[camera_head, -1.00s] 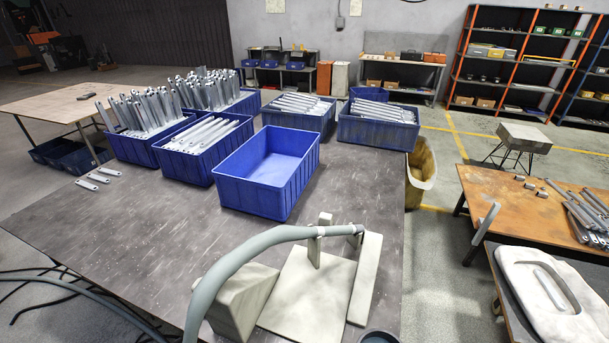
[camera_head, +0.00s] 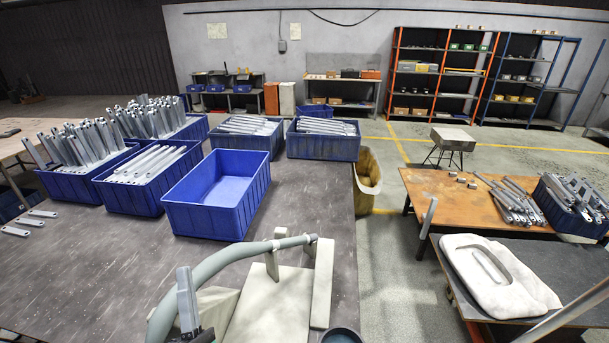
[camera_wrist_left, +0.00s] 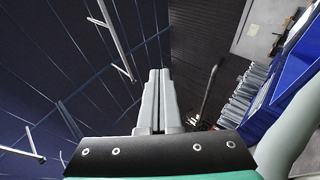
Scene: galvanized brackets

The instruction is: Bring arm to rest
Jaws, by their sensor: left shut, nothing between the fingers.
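My left gripper (camera_head: 184,270) shows at the bottom of the head view. It points upward, its two grey fingers shut together with nothing between them. It is in front of the thick grey hose and left of the pale fixture (camera_head: 268,308). In the left wrist view the fingers (camera_wrist_left: 158,75) lie side by side and touching, with a dark ceiling or wall behind them. Their tips are clear of any bracket. My right gripper is in neither view now.
An empty blue bin (camera_head: 182,213) stands on the dark table (camera_head: 95,270). Several blue bins with galvanized brackets stand behind and left of it. The curved grey hose (camera_head: 215,262) rises over the fixture. A rusty-brown table (camera_head: 420,186) with loose brackets stands at right, across an aisle.

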